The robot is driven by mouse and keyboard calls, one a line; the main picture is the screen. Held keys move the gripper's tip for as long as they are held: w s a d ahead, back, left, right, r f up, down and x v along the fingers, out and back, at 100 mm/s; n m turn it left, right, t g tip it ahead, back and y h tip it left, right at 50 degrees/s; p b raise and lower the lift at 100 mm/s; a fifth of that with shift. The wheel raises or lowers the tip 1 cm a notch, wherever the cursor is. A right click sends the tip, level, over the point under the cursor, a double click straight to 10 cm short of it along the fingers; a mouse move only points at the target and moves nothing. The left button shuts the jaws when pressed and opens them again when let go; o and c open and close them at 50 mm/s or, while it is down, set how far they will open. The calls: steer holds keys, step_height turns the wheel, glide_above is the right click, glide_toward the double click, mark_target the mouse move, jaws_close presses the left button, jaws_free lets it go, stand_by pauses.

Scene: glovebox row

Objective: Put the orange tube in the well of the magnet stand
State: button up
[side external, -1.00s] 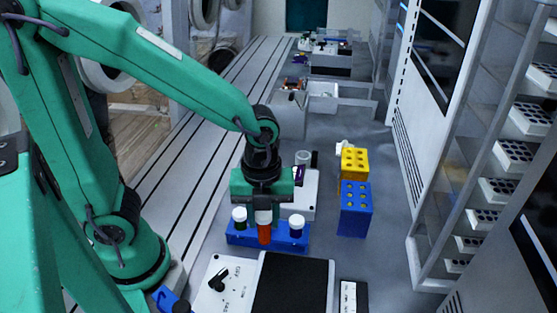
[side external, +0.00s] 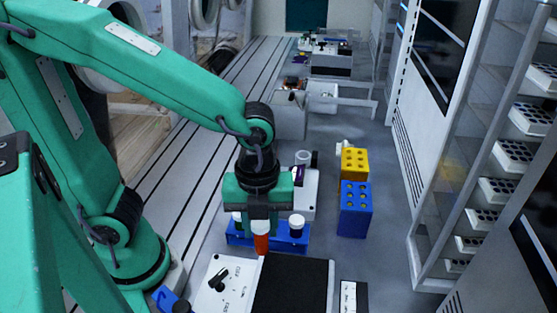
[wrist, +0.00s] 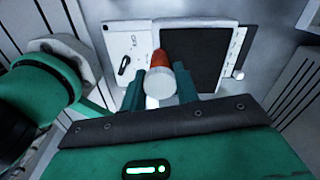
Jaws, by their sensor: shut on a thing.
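My gripper (side external: 261,222) is shut on the orange tube (side external: 261,243), just below its white cap. The tube hangs on the near side of the blue rack (side external: 297,243), close to the back edge of the white and black device. In the wrist view the tube (wrist: 161,58) and its white cap (wrist: 159,84) show between the two fingers (wrist: 160,92). A white-capped tube (side external: 296,224) stands in the rack's right part; another cap is partly hidden behind my gripper. I cannot tell which object is the magnet stand.
A white panel with a black knob (side external: 219,277) and a black plate (side external: 291,284) lie in front. A blue block with holes (side external: 355,209) and a yellow one (side external: 354,162) stand at right. A white device (side external: 309,193) is behind the rack. Grey floor is clear between.

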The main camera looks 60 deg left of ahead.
steer(key=shift+w+r+n, duration=0.1)
steer(key=shift+w+n, duration=0.2)
steer(key=shift+w, duration=0.2)
steer(key=w+a+n, duration=0.3)
steer(key=w+n, duration=0.1)
steer(key=w, duration=0.4)
steer(key=w+a+r+n, duration=0.1)
steer(key=w+a+n, duration=0.2)
steer(key=w+n, duration=0.3)
steer(key=w+a+n, duration=0.3)
steer(key=w, duration=0.6)
steer(key=w+a+n, duration=0.4)
steer(key=w+a, duration=0.2)
steer(key=a, duration=0.1)
steer(key=shift+w+a+f, duration=0.6)
steer(key=shift+a+f, duration=1.4)
steer(key=shift+a, duration=0.05)
steer(key=shift+w+a+f, duration=0.55)
steer(key=shift+a+f, duration=1.45)
steer(key=shift+f, duration=0.05)
steer(key=shift+w+a+f, duration=0.6)
steer(key=shift+a+f, duration=1.4)
steer(key=shift+a, duration=0.05)
steer(key=shift+f, duration=0.15)
